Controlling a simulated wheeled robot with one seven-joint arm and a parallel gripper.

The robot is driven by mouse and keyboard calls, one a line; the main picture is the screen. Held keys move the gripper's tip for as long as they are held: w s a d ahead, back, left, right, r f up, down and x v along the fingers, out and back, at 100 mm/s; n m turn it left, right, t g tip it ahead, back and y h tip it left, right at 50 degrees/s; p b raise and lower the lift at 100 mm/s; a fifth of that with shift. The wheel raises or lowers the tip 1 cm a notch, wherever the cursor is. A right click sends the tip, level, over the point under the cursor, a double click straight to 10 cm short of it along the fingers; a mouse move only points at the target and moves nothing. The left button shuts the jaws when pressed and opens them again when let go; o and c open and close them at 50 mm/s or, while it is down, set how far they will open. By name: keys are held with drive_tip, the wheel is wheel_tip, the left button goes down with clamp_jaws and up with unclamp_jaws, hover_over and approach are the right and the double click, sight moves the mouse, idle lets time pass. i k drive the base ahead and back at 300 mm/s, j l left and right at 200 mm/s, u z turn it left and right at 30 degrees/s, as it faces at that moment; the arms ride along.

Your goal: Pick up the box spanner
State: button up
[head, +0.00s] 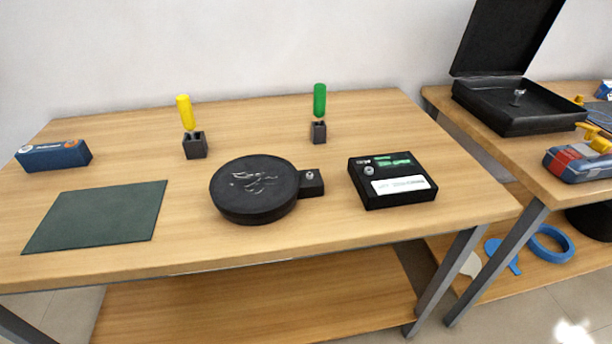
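I cannot tell for sure which thing is the box spanner. A yellow-handled tool (185,112) stands upright in a small black holder (195,146) at the back left of the table. A green-handled tool (319,100) stands upright in another black holder (319,133) at the back middle. The tips of both tools are hidden in their holders. A small metal piece (310,175) sits on the black block beside the round black tray. My gripper is not in view.
The round black tray (240,207) holds small metal parts. A black box (378,197) lies right, a green mat (95,215) and a blue box (55,156) left. A second table (488,150) carries an open black case (515,122) and a red-blue tool (572,162).

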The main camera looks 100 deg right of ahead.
sight(182, 101)
drive_tip(key=l+z, duration=0.1)
drive_tip(key=z, duration=0.3)
drive_tip(key=i+l+z, duration=0.1)
drive_tip(key=z, duration=0.25)
drive_tip(key=l+z, duration=0.1)
drive_tip(key=z, duration=0.3)
drive_tip(key=i+z, duration=0.15)
drive_tip(key=z, duration=0.25)
drive_tip(key=i+l, duration=0.2)
drive_tip(key=i, duration=0.1)
